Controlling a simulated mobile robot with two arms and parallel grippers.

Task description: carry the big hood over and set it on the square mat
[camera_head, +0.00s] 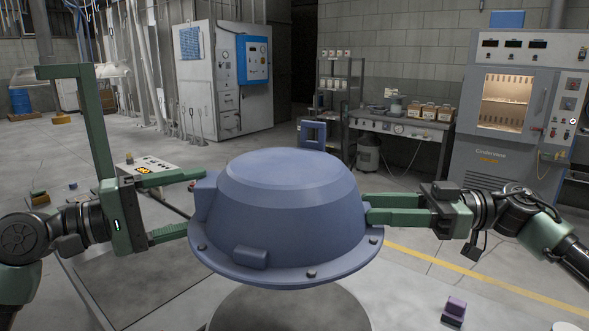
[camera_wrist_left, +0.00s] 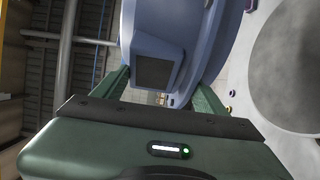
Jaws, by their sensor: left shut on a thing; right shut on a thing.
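The big hood (camera_head: 285,195) is a blue dome with a wide bolted rim. It hangs level between my two grippers in the head view. My left gripper (camera_head: 194,203) is shut on its left side, one finger above the other. In the left wrist view the fingers stand on either side of a square block (camera_wrist_left: 155,70) on the hood (camera_wrist_left: 175,25). My right gripper (camera_head: 369,208) is shut on the hood's right side. A dark grey flat area (camera_head: 130,275) lies at the lower left; I cannot tell whether it is the square mat.
A grey round disc (camera_head: 290,312) shows below the hood, partly hidden by it. A small purple block (camera_head: 454,308) is on the pale surface at the lower right. A shelf rack (camera_head: 340,95), a workbench (camera_head: 405,125) and a large oven (camera_head: 505,110) stand further back.

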